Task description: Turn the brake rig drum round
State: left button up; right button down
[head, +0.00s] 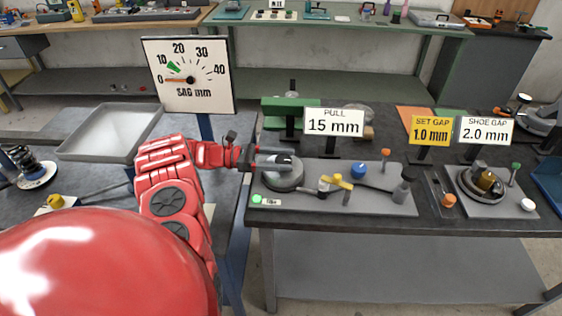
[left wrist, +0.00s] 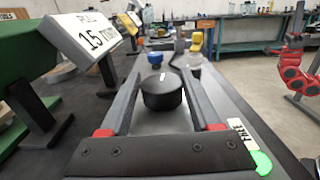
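A round grey drum (head: 283,178) sits at the left end of a grey base plate (head: 340,194) on the dark bench. A black cylinder with a white mark on top shows in the left wrist view (left wrist: 162,93). My left gripper (head: 283,159) is over the drum; in the left wrist view its two fingers (left wrist: 160,82) are spread either side of the cylinder, with narrow gaps visible. A second rig with a round drum-like part (head: 480,184) stands at the right, by the sign reading SHOE GAP 2.0 mm (head: 486,130). A red arm (left wrist: 293,75) shows at the wrist view's right; its gripper state is unclear.
The left plate also carries a yellow handle (head: 336,182), a blue knob (head: 359,171) and a dark post (head: 402,190). A PULL 15 mm sign (head: 333,122) stands behind it. A grey tray (head: 108,133) and a dial board (head: 188,77) are at the left.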

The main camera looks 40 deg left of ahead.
aim_at(284, 160)
pick_arm(q)
jog(key=o, duration=0.4)
jog(key=shift+w+d, duration=0.15)
jog(key=shift+d, duration=0.1)
jog(key=shift+c, duration=0.2)
jog(key=shift+a, duration=0.1)
jog(key=r, duration=0.1)
jog(key=r+p, duration=0.1)
jog(key=r, duration=0.2)
jog(key=shift+s+r+p, duration=0.25)
jog(key=shift+r+p, duration=0.1)
jog(key=shift+p, duration=0.05)
jog(key=s+d+p, duration=0.8)
jog(key=s+p, duration=0.5)
jog(key=p, duration=0.4)
jog(key=shift+s+d, duration=0.2)
